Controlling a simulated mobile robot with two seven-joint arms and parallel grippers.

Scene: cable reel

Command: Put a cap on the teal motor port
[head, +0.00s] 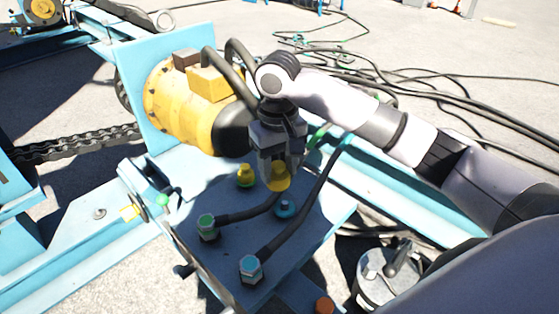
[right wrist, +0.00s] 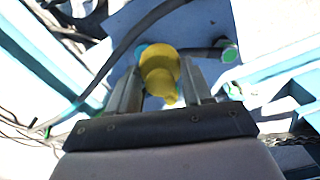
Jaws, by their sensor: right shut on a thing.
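My right gripper (head: 281,172) is shut on a yellow cap (head: 279,178) and holds it above the blue plate (head: 232,262). In the right wrist view the yellow cap (right wrist: 159,68) sits between the two fingers. The teal motor port (head: 285,208) stands on the plate, just below and slightly right of the held cap in the head view. In the right wrist view only a teal edge (right wrist: 141,50) shows behind the cap. A second yellow cap (head: 245,175) sits on a green-ringed port to the left. My left gripper is not in view.
Two black hoses end in metal fittings, one green-topped (head: 207,227) and one teal-topped (head: 251,268), on the plate. A yellow motor (head: 176,100) stands behind. A grey bucket (head: 384,276) with a black handle and an orange cap (head: 324,305) are at the front right.

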